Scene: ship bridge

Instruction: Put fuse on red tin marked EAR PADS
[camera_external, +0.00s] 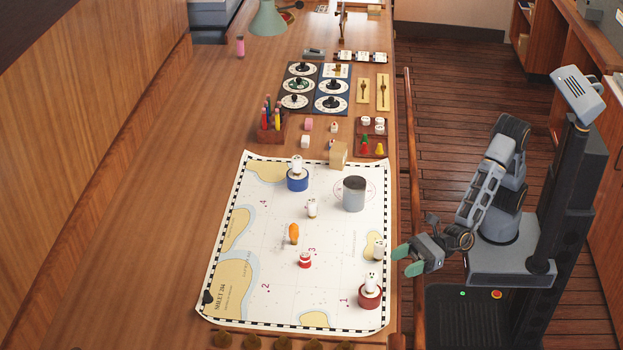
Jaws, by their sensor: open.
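A red tin (369,297) stands at the lower right of the chart, with a small white piece (371,281) upright on it. Any lettering on the tin is too small to read. Which object is the fuse I cannot tell for sure. Similar small white pieces stand mid-chart (311,208), at the right edge (379,250) and on a blue tin (297,181). A small red-and-white item (305,260) stands left of the red tin. My gripper (403,260) is open and empty, with green fingertips, just off the counter's right edge, above and right of the red tin.
A grey cylinder (353,193) and an orange item (293,233) are on the chart (260,285). A wooden block (338,155) stands at its far edge. A pencil holder (271,125) and dials lie beyond. A rail (412,180) runs along the counter's right edge.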

